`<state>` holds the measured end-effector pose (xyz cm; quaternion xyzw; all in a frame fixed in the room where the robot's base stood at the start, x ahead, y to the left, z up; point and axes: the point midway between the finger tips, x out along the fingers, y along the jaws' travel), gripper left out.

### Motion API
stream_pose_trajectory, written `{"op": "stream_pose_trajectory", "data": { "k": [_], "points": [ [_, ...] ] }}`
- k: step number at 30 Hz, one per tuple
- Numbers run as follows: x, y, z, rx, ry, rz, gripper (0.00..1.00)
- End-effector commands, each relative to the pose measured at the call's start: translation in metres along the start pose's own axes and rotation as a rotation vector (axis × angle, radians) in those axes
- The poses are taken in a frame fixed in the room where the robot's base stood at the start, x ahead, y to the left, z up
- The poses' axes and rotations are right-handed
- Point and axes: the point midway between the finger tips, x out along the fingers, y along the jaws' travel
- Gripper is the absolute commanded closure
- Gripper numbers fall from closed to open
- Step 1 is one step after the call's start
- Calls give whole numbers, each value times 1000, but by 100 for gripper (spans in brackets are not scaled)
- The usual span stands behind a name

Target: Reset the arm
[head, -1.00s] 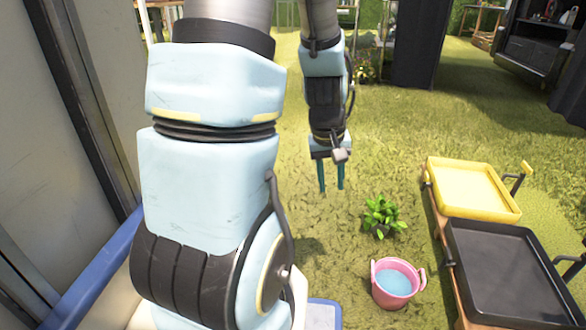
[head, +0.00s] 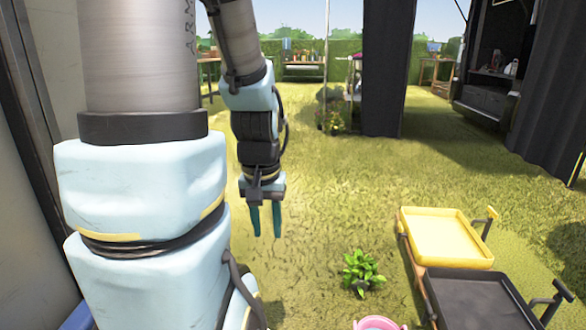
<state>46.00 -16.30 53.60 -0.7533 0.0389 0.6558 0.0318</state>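My arm fills the left of the head view, with its forearm hanging down near the middle. My gripper (head: 266,222) points down over the grass, its two teal fingers apart with a gap between them and nothing held. A green leafy plant (head: 362,271) is on the grass to the right of and below the gripper, apart from it.
A pink bucket (head: 377,323) is cut off at the bottom edge. A yellow tray (head: 444,238) and a black tray (head: 478,305) are at the right. The middle grass is clear.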

Motion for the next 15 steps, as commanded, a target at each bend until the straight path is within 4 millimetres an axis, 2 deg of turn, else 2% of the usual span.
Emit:
{"op": "stream_pose_trajectory", "data": {
  "k": [1,15],
  "points": [
    [-28,0,-4,0,0,0,63],
    [-173,1,-24,-1,1,0,63]
  ]
}}
